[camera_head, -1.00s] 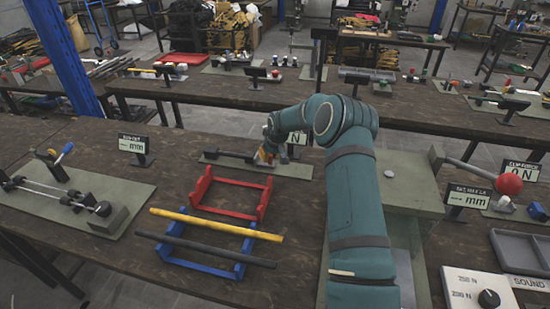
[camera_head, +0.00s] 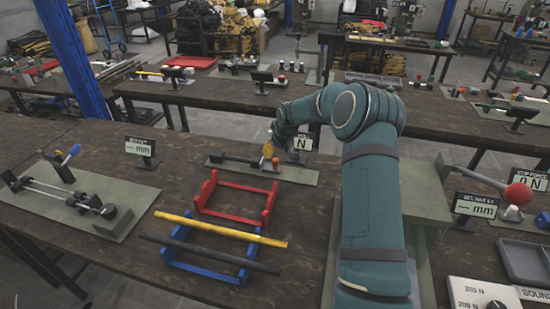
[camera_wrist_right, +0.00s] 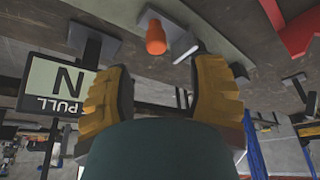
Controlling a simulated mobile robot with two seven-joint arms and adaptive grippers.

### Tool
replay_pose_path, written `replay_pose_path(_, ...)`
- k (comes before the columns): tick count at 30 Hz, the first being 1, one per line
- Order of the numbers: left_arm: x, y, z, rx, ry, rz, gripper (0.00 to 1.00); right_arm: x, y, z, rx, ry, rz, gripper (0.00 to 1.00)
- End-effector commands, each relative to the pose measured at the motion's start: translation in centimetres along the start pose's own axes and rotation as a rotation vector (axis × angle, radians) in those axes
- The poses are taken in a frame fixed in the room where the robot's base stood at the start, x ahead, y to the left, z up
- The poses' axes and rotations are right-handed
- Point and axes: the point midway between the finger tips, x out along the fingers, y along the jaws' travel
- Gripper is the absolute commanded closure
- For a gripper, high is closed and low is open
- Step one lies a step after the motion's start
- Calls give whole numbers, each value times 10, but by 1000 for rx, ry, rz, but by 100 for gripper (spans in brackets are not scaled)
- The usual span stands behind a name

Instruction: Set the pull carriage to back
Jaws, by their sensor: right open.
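The pull fixture is a grey-green plate (camera_head: 300,176) at the back of the near table. A dark bar (camera_head: 232,157) lies along it, with an orange knob (camera_head: 275,162) at its right end. In the right wrist view the orange knob (camera_wrist_right: 156,38) stands ahead of the fingertips, near a pale metal tip. My right gripper (camera_head: 268,150) is just above and beside the knob. Its yellow fingers (camera_wrist_right: 160,80) are apart with nothing between them. The carriage's exact position along the plate is hard to tell. My left gripper is not in view.
A sign reading PULL N (camera_wrist_right: 55,85) stands close to the gripper. A red frame (camera_head: 238,188) and a blue frame (camera_head: 205,262) with yellow and black bars lie in front. A rail fixture (camera_head: 62,200) is at left, a red-balled lever (camera_head: 518,194) at right.

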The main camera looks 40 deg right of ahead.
Motion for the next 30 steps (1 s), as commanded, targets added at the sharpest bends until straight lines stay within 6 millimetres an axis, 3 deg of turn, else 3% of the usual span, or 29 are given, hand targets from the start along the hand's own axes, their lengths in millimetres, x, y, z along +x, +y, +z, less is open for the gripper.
replay_pose_path(3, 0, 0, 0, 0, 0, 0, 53, -25, 0, -1, 0, 2, 0, 44)
replay_pose_path(10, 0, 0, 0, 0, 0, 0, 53, -52, -1, -1, -2, 1, -1, 44)
replay_pose_path(30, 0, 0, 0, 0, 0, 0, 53, -58, -1, -1, -1, 0, -1, 44)
